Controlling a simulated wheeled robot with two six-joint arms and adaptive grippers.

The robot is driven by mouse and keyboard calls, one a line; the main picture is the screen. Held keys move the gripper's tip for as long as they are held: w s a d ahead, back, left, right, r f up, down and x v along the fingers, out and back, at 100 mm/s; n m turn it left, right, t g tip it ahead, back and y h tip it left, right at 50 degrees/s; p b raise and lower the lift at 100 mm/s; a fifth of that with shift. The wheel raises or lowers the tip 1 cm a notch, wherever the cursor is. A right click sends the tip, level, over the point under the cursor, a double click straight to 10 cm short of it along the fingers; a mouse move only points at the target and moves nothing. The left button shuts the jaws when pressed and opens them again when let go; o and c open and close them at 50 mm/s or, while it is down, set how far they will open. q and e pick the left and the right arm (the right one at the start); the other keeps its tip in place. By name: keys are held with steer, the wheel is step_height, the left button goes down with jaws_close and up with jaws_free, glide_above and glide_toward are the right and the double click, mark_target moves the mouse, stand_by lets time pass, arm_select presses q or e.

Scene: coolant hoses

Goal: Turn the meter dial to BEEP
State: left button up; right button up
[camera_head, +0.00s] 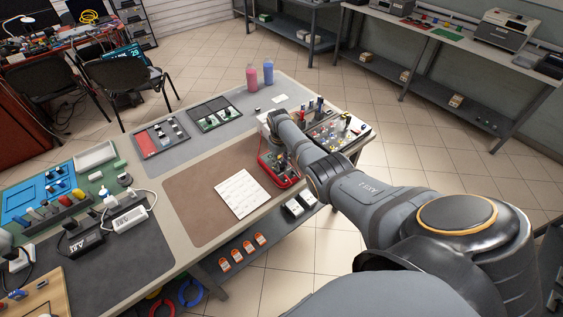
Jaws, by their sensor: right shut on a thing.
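The meter (284,181) is a red-framed device lying at the right part of the workbench, on the edge of the brown mat. My right arm reaches in from the lower right, and its wrist bends down over the meter. My right gripper (279,157) is small and dark at the meter's face, shut on what appears to be the dial. The dial itself and its BEEP mark are hidden or too small to read. My left gripper is not in view.
A white printed sheet (241,194) lies on the brown mat (190,205), left of the meter. A tray of small parts (333,131) stands close on the right. Pink (252,78) and blue (268,72) bottles stand behind. Chargers and a blue tray (38,193) fill the left end.

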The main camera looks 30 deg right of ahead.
steer(key=m, duration=0.4)
steer(key=shift+m, duration=0.3)
steer(key=m, duration=0.4)
steer(key=shift+a, duration=0.1)
stand_by(0.4)
steer(key=o, duration=1.1)
steer(key=shift+w, duration=0.1)
steer(key=shift+o, duration=0.2)
steer(key=shift+r, duration=0.1)
step_height(320, 180, up, 12)
steer(key=shift+w+a, duration=0.15)
steer(key=shift+a, duration=0.05)
